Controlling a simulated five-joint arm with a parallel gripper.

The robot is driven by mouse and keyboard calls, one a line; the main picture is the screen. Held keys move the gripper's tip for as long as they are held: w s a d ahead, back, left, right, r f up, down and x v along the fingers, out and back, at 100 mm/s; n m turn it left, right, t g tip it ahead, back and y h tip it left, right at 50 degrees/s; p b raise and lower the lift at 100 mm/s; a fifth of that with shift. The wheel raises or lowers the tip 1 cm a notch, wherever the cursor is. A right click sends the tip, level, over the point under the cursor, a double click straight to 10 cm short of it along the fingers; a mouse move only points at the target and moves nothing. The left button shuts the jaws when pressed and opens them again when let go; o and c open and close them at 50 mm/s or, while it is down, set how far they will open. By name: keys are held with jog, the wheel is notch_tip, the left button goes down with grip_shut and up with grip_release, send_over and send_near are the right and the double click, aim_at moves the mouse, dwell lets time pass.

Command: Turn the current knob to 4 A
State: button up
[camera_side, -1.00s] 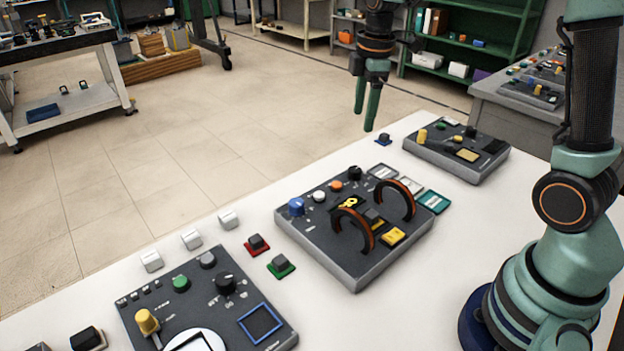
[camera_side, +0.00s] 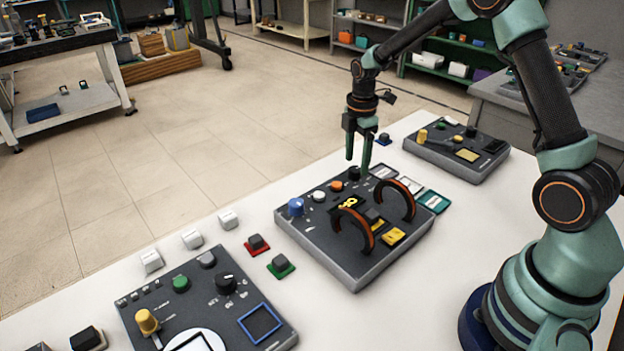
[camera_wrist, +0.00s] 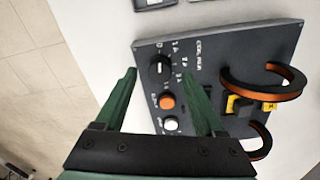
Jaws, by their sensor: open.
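The current knob is a small black dial (camera_wrist: 158,70) with a white mark and printed scale labels beside it, too small to read surely. In the side view the black knob (camera_side: 354,174) sits at the back corner of the middle grey panel (camera_side: 355,275). My gripper (camera_side: 357,164) points down just over that corner, its green fingers apart and empty. In the wrist view my gripper (camera_wrist: 157,75) has one fingertip on each side of the knob in the picture. Whether the fingers touch it or hover above it, I cannot tell.
An orange button (camera_side: 337,186), a white button (camera_side: 319,196) and a blue knob (camera_side: 296,207) line the panel's edge beside the black knob. Two orange-black coil arches (camera_side: 372,243) rise from the panel. Another panel (camera_side: 458,152) stands behind at right.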

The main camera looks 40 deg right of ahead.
jog(key=shift+f, duration=1.15)
grip_shut()
